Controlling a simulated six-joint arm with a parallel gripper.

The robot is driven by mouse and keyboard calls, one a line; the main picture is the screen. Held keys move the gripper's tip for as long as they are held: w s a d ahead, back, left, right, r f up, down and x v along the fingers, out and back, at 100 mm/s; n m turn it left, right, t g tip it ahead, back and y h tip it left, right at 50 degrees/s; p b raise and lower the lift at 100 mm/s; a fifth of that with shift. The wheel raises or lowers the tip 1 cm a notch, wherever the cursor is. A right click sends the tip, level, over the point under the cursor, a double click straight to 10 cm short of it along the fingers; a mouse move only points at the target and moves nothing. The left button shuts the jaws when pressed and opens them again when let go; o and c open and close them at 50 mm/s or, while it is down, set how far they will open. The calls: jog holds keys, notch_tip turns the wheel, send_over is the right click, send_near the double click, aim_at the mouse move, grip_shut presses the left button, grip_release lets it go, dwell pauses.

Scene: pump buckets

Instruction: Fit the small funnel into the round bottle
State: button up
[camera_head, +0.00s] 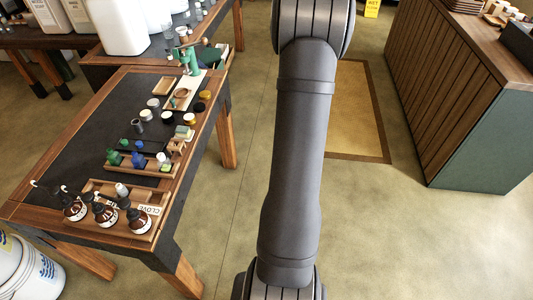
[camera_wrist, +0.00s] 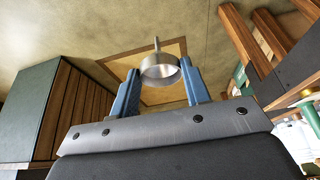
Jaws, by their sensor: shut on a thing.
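In the wrist view my gripper (camera_wrist: 158,75) has its two blue fingers shut on the small funnel (camera_wrist: 159,68), a shiny metal cup with a thin stem. The fingers grip the sides of the cup, and the stem points away from my wrist. Behind the funnel the wrist view shows floor and a mat, so it is held clear of the table. In the head view my gripper and the funnel are out of sight. Round brown bottles with dark pump tops stand at the table's near end, one of them here (camera_head: 105,214). I cannot tell which is the round bottle.
The work table (camera_head: 77,104) stands at the left with small jars, caps and wooden trays along its right side. A green press (camera_head: 188,58) stands at its far end. White jugs (camera_head: 120,25) are behind. A slatted wooden counter (camera_head: 440,95) is at the right. Open floor lies between.

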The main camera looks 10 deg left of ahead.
jog(key=w+a+r+m, duration=0.1)
jog(key=w+a+r, duration=0.15)
jog(key=r, duration=0.35)
jog(key=w+a+r+m, duration=0.1)
jog(key=w+a+r, duration=0.1)
jog(key=w+r, duration=0.35)
jog(key=s+a+r+n, duration=0.15)
jog(key=a+r, duration=0.25)
jog(key=a, duration=0.5)
jog(key=n+g+y, duration=0.1)
jog(key=n+y, duration=0.2)
jog(key=n, duration=0.7)
send_over(121, 191)
jog(key=f, duration=0.1)
jog(key=shift+f+m, duration=0.25)
jog(key=shift+f, duration=1.6)
jog(key=shift+f, duration=2.4)
